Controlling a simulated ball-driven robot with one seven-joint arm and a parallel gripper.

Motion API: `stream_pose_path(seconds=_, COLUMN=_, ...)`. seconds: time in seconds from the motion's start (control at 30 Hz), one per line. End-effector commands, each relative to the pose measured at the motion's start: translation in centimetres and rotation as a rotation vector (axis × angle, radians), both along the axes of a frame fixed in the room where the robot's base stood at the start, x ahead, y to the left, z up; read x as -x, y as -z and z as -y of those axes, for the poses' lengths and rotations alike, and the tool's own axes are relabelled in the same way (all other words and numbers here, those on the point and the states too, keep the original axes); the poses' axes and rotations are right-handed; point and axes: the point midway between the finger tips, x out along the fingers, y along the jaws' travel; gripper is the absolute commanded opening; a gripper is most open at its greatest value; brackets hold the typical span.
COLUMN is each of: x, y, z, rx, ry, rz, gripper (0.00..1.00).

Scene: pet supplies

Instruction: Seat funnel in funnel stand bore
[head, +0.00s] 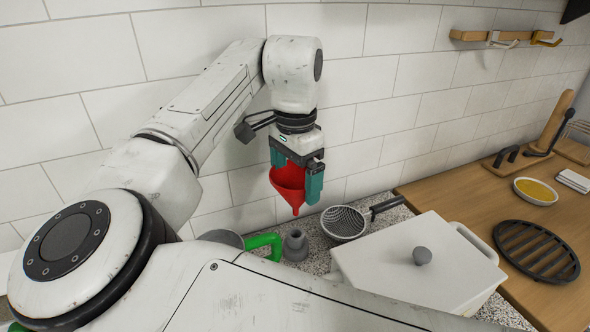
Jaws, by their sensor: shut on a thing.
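A red funnel (288,186) is held between the green fingers of my gripper (297,180), spout pointing down and roughly upright. The gripper is shut on it. The grey funnel stand (295,244) stands on the speckled counter below. The funnel's spout tip is above the stand and apart from it. The stand's bore opening is small in this view, and exact alignment cannot be told.
A mesh strainer (344,222) lies right of the stand. A green-handled vessel (262,243) is close on its left. A white lidded pot (420,262) stands at front right. The tiled wall (372,120) is close behind. A wooden counter (462,200) holds a black trivet (536,250) and a yellow-filled bowl (535,191).

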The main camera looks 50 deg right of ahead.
Motion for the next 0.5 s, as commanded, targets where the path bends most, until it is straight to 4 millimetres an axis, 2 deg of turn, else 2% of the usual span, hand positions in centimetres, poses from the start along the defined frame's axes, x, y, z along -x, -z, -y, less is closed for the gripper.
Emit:
stream_pose_path(seconds=0.2, x=0.0, y=2.3, z=0.0, rx=0.001, ry=0.000, rz=-0.001, gripper=0.67)
stream_pose_path(seconds=0.5, x=0.0, y=4.3, z=0.0, rx=0.001, ry=-0.001, rz=0.000, gripper=0.67)
